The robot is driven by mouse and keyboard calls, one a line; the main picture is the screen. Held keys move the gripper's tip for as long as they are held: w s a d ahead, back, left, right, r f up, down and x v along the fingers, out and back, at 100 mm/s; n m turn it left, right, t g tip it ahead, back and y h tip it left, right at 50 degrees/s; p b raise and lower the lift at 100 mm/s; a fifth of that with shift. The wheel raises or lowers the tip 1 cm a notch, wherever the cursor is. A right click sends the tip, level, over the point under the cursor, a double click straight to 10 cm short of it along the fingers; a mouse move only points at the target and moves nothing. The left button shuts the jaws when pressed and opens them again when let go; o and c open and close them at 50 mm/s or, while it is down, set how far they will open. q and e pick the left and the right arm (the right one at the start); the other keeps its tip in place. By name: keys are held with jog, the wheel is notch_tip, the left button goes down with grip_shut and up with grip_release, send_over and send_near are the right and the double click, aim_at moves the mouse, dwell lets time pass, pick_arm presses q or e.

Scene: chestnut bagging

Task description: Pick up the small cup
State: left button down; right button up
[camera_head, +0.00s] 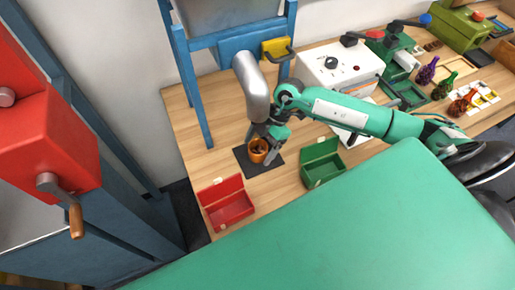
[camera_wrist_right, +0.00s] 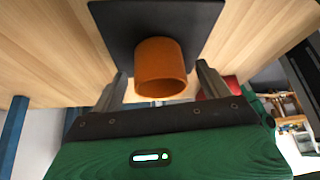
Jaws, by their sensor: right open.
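The small orange-brown cup (camera_head: 258,152) stands upright on a dark square mat (camera_head: 276,169) on the wooden table. Its inside looks dark in the head view, and I cannot tell what it holds. My right gripper (camera_head: 265,138) is just behind and above the cup, with its jaws open. In the right wrist view, the cup (camera_wrist_right: 162,72) shows between the two spread fingers, with a gap on each side. The fingers do not grip it. My left gripper is not in view.
A silver spout (camera_head: 251,88) hangs from the blue frame above the mat. A red open box (camera_head: 228,205) and a green open box (camera_head: 322,166) flank the mat in front. A white machine (camera_head: 338,72) stands behind my right arm. Bare table lies between the boxes.

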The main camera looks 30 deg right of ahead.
jog(key=shift+a+f, duration=0.25)
jog(key=shift+f, duration=0.25)
jog(key=c, duration=1.5)
jog(key=shift+r, duration=0.15)
